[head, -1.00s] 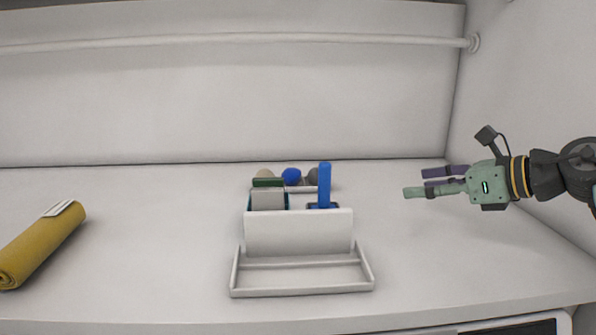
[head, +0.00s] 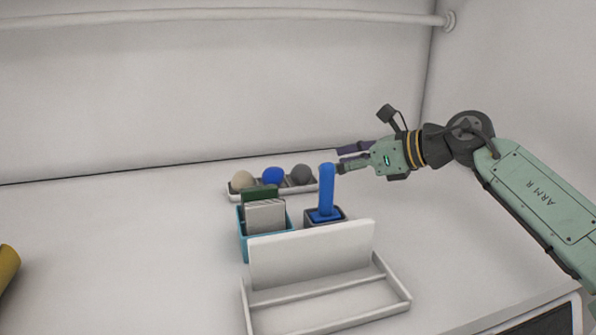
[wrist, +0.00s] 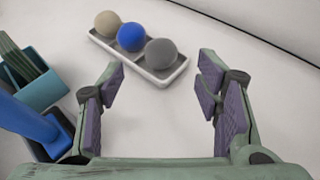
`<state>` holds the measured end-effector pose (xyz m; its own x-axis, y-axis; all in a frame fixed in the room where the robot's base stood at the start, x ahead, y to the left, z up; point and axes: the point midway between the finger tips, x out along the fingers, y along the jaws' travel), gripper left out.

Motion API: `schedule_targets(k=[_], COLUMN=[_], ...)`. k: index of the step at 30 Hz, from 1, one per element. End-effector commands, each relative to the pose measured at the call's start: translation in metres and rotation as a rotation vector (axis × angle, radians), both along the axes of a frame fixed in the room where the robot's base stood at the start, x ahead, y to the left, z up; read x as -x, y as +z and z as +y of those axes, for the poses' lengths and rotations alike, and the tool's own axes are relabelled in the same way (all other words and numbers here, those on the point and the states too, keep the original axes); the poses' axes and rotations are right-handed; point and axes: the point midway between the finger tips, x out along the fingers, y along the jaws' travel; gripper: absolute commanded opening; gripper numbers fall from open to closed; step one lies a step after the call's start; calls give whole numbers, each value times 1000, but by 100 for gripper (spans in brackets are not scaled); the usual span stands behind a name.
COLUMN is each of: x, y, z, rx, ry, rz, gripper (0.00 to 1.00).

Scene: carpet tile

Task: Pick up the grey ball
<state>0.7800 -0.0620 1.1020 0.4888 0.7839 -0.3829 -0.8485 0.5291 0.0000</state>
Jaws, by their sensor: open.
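The grey ball (head: 301,174) sits at the right end of a small white tray (head: 235,195) near the back of the counter. The blue ball (head: 272,176) and the beige ball (head: 242,180) sit in the same tray to its left. In the wrist view the grey ball (wrist: 161,53) lies ahead of my gripper (wrist: 160,85), beyond the fingertips and between their lines. My gripper also shows in the head view (head: 342,158), to the right of the grey ball and apart from it. It is open and empty.
An upright blue bar (head: 327,190) in a dark holder stands in front of the tray, close to my gripper. A teal box (head: 243,235) with cards stands left of it. A white stand (head: 312,254) is at the front.

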Motion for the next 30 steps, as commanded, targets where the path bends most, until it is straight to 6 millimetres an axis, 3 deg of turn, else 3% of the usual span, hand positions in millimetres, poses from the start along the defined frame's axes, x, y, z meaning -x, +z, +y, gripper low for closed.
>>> schedule_targets(k=[18,26,30], x=[-38,-40,-39], y=[-21,-25,-24], z=[58,60,60], rx=[0,-1,-1], ry=[1,-1,-1], rz=[0,-1,-1], gripper=[59,59,51])
